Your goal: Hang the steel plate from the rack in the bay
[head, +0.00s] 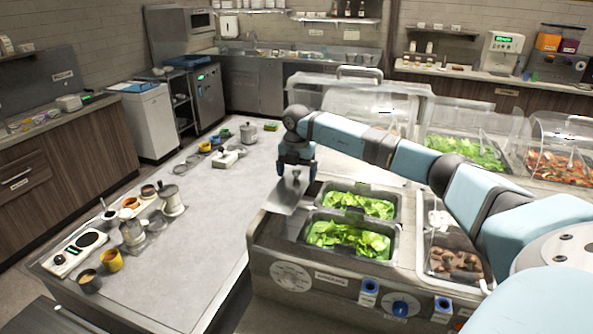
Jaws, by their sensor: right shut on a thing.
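My right gripper (296,172) points down at the left end of the food counter, and its arm comes in from the right. It is shut on the steel plate (281,199), a flat grey sheet tilted beside the left edge of the lettuce wells. I cannot tell whether the plate touches the counter edge. The gripper hides the plate's upper part. I cannot make out the rack or tell which opening is the bay. My left gripper is not in view.
Two lettuce wells (399,220) lie right of the plate, with a well of brown food (428,272) beyond them. Clear covers (345,102) stand behind. The grey worktop (205,235) has free room in its middle; pots, cups and a burner (75,252) crowd its left side.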

